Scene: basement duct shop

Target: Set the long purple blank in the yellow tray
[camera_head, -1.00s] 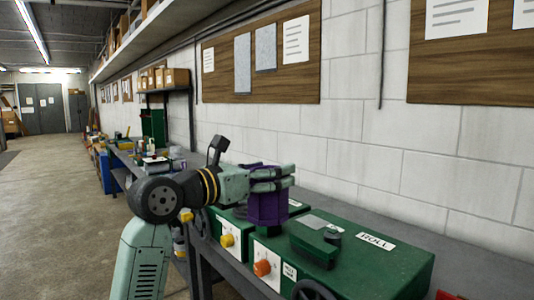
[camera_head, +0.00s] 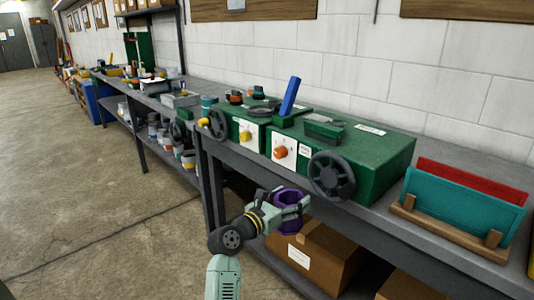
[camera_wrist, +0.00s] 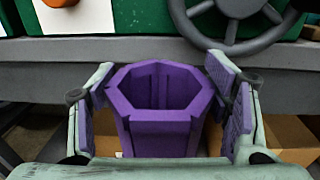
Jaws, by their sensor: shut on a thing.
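The purple blank (camera_head: 290,226) is a hollow, eight-sided tube with an open top. My gripper (camera_head: 284,206) is shut on it, in front of the bench and below its top edge. In the wrist view the blank (camera_wrist: 160,135) stands roughly upright between the two fingers, its open end facing up; its lower part is hidden. I cannot make out the yellow tray for certain; only a sliver of something yellow (camera_head: 531,262) shows at the right edge of the head view.
A green machine (camera_head: 385,155) with a dark handwheel (camera_head: 331,176) stands on the grey bench (camera_head: 455,238). A wooden rack (camera_head: 450,236) holds teal and red sheets at right. Cardboard boxes (camera_head: 322,258) sit under the bench. The floor at left is clear.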

